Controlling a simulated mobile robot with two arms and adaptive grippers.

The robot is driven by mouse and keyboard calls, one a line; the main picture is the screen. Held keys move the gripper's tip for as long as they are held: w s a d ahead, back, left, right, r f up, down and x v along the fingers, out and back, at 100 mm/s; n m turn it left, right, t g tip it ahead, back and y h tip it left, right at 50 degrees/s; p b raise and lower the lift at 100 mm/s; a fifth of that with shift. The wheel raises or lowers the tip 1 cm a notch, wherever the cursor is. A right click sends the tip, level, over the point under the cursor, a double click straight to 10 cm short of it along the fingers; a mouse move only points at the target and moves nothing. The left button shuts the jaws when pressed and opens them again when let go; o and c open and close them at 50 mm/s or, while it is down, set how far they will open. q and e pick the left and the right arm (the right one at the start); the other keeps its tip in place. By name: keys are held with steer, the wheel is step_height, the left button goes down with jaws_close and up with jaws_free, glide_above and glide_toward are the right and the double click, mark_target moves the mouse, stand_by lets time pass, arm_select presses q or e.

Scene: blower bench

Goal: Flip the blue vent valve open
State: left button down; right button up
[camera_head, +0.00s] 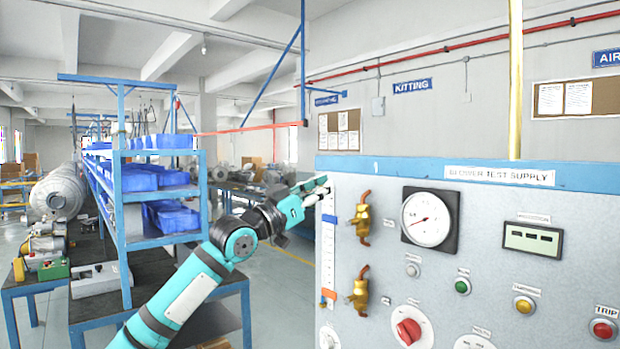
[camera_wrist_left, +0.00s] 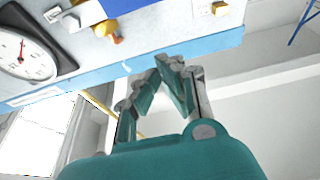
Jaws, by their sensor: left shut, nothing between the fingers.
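The grey panel (camera_head: 470,250) carries two brass valves, an upper one (camera_head: 363,218) and a lower one (camera_head: 359,290), with brown-orange handles. A white vertical strip (camera_head: 328,255) left of them has a small blue piece (camera_head: 330,220). I cannot tell whether this is the blue vent valve. My left gripper (camera_head: 322,187) is shut and empty near the panel's upper left edge, above the blue piece. Its fingertips meet in the left wrist view (camera_wrist_left: 166,68), where a brass valve (camera_wrist_left: 105,30) shows upside down; contact with the panel cannot be told. My right gripper is out of view.
Right of the valves are a dial gauge (camera_head: 429,219), a red knob (camera_head: 409,330), a green button (camera_head: 462,286) and a small display (camera_head: 533,239). A blue rack (camera_head: 125,220) with blue bins stands behind my arm at left. Open floor lies between rack and panel.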

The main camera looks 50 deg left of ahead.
mark_target(330, 219)
arm_select(q)
step_height(330, 219, down, 4)
steer(key=shift+w, duration=0.15)
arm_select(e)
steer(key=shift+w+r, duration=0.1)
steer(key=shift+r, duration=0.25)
arm_select(q)
steer(key=shift+a+f+b, duration=0.15)
steer(key=shift+f+b, duration=0.2)
steer(key=shift+b, duration=0.15)
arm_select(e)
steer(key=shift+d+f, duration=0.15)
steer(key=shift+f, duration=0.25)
